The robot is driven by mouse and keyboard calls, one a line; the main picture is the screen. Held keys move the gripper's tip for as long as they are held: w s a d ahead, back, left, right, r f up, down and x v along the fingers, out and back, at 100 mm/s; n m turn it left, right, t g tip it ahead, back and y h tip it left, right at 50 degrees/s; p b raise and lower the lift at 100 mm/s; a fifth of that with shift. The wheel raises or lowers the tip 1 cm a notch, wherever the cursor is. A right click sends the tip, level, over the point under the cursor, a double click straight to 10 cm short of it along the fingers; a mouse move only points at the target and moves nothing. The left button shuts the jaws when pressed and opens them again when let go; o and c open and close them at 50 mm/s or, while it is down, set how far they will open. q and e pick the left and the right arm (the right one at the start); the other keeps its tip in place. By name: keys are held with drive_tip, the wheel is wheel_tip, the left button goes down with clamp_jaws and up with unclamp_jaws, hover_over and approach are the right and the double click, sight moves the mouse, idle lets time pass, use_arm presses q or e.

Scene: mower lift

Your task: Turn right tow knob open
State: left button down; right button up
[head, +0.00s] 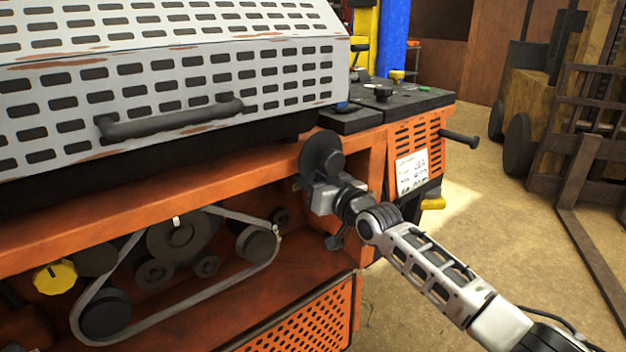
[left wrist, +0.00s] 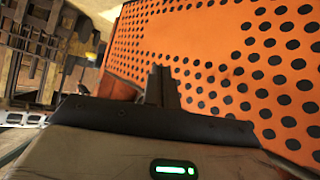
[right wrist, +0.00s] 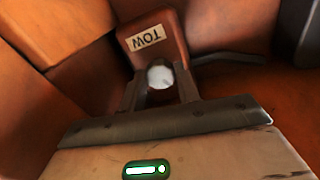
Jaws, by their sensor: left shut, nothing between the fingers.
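The right tow knob (right wrist: 160,77), small, round and whitish, shows in the right wrist view beneath an upside-down TOW label (right wrist: 146,39) on an orange-brown panel. My right gripper (right wrist: 161,90) has one finger on each side of the knob, and the knob fills the gap between them. In the head view my right arm reaches the right end of the orange mower frame (head: 300,196), and the knob is hidden there. My left gripper (left wrist: 162,86) is shut and empty before a perforated orange panel (left wrist: 235,60). It does not show in the head view.
A black round part (head: 321,154) stands close beside my right gripper. A belt and pulleys (head: 180,240) and a yellow knob (head: 55,277) are at the lower left. A grey slotted cover (head: 180,75) is above. Open floor (head: 480,190) lies to the right.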

drive_tip(key=shift+n+b, duration=0.45)
drive_tip(key=shift+n, duration=0.25)
drive_tip(key=o, duration=1)
drive_tip(key=p+v, duration=0.1)
drive_tip(key=v, duration=1.5)
drive_tip(key=shift+f, duration=0.1)
